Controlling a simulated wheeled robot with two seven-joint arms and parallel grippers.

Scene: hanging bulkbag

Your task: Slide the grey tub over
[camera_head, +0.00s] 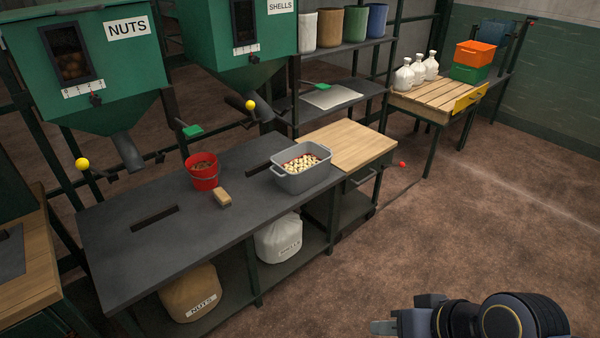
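The grey tub (306,181) stands upright at the right end of the dark bench (240,218), beside the wooden board. It is filled with pale and reddish-brown pieces and has a handle at each end. My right gripper (406,314) is at the bottom right, over the floor and well away from the tub. Its fingers look apart, with nothing between them. My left gripper is not in view.
A red bucket (203,172) and a tan block (223,199) are left of the tub. The wooden board (350,146) right of the tub is clear. Green hoppers (100,60) with spouts hang over the bench. A red-knobbed lever (402,164) sticks out at the right.

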